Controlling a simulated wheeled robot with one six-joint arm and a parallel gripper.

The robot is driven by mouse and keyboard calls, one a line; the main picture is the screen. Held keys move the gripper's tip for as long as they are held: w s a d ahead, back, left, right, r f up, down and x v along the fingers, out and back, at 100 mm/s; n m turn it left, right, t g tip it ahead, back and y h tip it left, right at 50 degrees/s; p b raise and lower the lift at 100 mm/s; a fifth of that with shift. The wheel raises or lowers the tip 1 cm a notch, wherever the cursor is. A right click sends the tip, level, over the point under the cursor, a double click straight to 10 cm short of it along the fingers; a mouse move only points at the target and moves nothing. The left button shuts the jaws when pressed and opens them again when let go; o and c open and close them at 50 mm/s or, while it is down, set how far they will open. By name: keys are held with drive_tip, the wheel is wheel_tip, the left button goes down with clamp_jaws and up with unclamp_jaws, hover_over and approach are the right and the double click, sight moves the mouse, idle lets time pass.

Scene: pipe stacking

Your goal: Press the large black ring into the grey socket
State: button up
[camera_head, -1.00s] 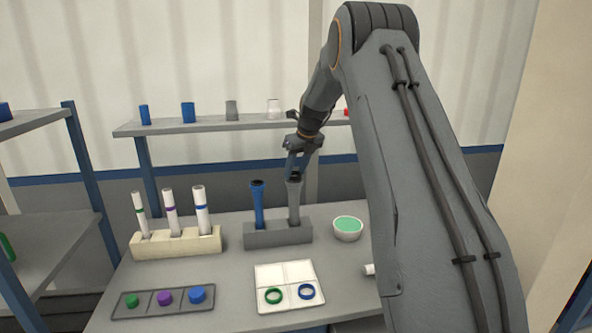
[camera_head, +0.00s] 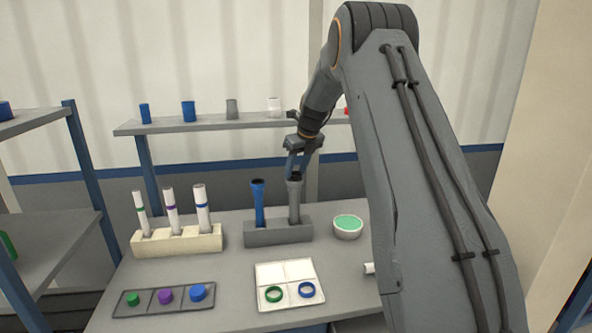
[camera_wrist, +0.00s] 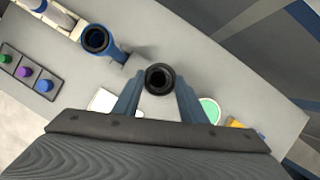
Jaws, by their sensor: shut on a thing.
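The grey socket is the flared top of the grey pipe (camera_head: 294,204), which stands upright in the right slot of the grey holder (camera_head: 262,238). The large black ring (camera_wrist: 159,79) is at the mouth of this socket, between my fingertips; a dark rim also shows at the pipe's top in the head view (camera_head: 295,176). My gripper (camera_head: 294,170) points down over the grey pipe and is shut on the black ring. In the wrist view its blue fingers (camera_wrist: 158,92) flank the ring. I cannot tell how deep the ring sits.
A blue pipe (camera_head: 258,207) stands close on the left in the same holder. A white bowl with green content (camera_head: 348,227) is close on the right. A white tray (camera_head: 270,272) with green and blue rings lies in front. A cream rack (camera_head: 190,241) with white tubes stands left.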

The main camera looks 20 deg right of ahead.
idle(0.4)
drive_tip(key=o, duration=1.1)
drive_tip(key=shift+o, duration=0.4)
drive_tip(key=o, duration=0.3)
wheel_tip(320, 180, up, 7)
drive_tip(key=p, duration=0.4)
